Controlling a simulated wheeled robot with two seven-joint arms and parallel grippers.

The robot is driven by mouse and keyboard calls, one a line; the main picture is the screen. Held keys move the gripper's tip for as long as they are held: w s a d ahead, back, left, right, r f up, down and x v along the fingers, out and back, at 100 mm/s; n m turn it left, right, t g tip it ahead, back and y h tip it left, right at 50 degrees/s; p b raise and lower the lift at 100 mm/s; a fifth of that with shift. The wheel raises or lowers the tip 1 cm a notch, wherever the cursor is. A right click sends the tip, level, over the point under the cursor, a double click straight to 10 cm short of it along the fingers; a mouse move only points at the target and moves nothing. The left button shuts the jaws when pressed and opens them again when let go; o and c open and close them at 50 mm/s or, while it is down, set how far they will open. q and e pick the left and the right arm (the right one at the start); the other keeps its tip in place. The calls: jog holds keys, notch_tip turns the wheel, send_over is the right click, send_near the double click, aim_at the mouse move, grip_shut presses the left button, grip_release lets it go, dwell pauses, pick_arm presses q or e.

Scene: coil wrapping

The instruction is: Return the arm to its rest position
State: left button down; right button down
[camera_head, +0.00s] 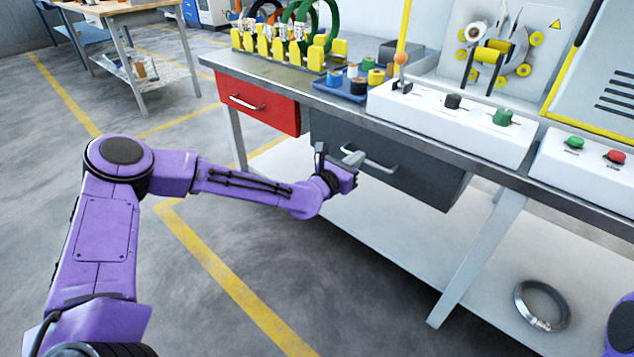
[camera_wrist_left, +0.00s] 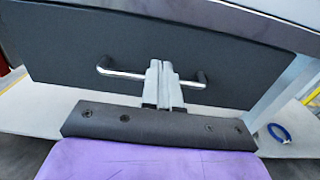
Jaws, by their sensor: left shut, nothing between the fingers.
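My purple left arm reaches in from the left in the head view. Its gripper (camera_head: 350,157) is in front of the dark grey drawer (camera_head: 420,180), at the left end of the drawer's metal handle (camera_head: 372,163). In the left wrist view the two fingers (camera_wrist_left: 162,68) are together with nothing between them. They overlap the middle of the handle (camera_wrist_left: 122,73) and hide part of it. I cannot tell whether they touch it. My right gripper is not in view; a purple part of me shows at the lower right edge of the head view.
A red drawer (camera_head: 258,104) sits left of the grey one under the workbench. The bench top holds a white control box (camera_head: 450,120), a yellow rack (camera_head: 285,50) and a blue tray of rolls (camera_head: 345,88). A metal ring (camera_head: 541,305) lies on the lower shelf. Floor around my arm is clear.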

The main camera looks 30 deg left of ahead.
pick_arm(q)
jog(key=v, duration=0.8)
jog(key=s+d+f+m+g+y, duration=0.15)
jog(key=s+f+m+g, duration=0.25)
jog(key=s+f+m, duration=0.55)
jog(key=s+d+f+m+g+y, duration=0.15)
jog(key=s+f+m+g, duration=0.4)
jog(key=f, duration=0.75)
jog(key=s+a+f+m+g+y, duration=0.25)
jog(key=s+f+m, duration=0.35)
jog(key=s, duration=0.5)
jog(key=s+a+f+m+g+y, duration=0.25)
jog(key=s+a+m, duration=0.25)
jog(key=s+a, duration=0.45)
notch_tip(320, 180, up, 18)
jog(key=s+d+p, duration=0.1)
jog(key=s+p, duration=0.1)
jog(key=p, duration=1.7)
jog(key=shift+s+d, duration=0.15)
jog(key=shift+d, duration=0.15)
